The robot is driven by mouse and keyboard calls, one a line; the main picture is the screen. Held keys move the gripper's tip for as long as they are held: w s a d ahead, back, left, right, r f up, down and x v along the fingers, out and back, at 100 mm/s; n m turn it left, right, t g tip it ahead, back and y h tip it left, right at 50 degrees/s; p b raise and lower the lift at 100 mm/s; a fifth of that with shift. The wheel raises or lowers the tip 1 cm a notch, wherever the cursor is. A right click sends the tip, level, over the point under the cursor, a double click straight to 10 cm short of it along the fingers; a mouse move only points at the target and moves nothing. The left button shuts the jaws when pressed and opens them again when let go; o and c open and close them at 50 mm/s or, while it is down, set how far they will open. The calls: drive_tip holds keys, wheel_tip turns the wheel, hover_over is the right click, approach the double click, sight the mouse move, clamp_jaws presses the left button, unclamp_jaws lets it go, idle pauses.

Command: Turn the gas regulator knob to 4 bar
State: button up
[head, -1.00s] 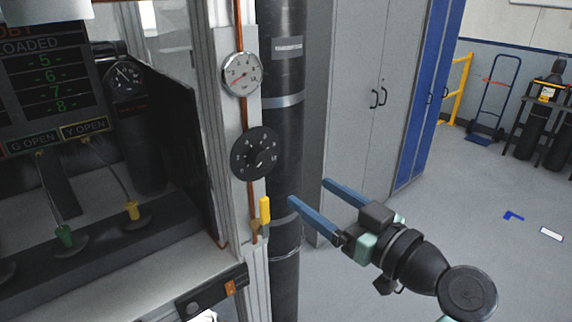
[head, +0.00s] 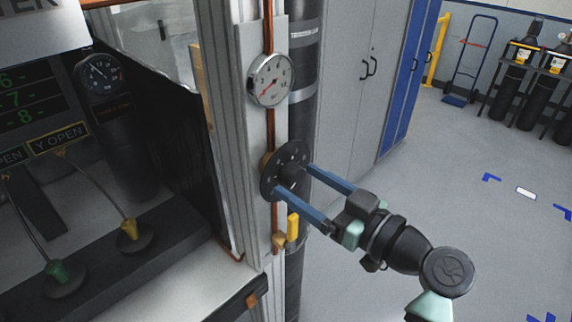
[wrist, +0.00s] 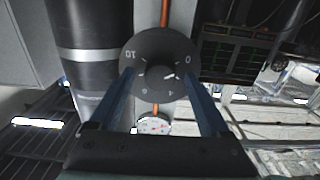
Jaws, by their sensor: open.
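The black regulator dial (head: 270,177) with its centre knob (head: 291,173) is mounted on the light upright panel. In the wrist view the round dial (wrist: 160,47) shows upside down, with 10 at the left, 0 at the right, and 4 and 6 low. The knob's white mark points to the right, between 0 and 4. My gripper (head: 295,180) is open, its blue fingers reaching to either side of the knob; contact cannot be told. The round gauge (head: 270,80) above has a red needle toward its lower left; its exact reading is unclear.
A yellow-handled valve (head: 293,227) sits just below the dial. A black cylinder (head: 304,45) stands behind the panel. A dark bench (head: 110,235) with cables is at left. Grey cabinets (head: 345,75) stand behind; the floor at right is open.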

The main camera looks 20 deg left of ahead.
drive_tip(key=shift+w+a, duration=0.1)
drive_tip(key=shift+a, duration=0.05)
clamp_jaws()
idle(0.5)
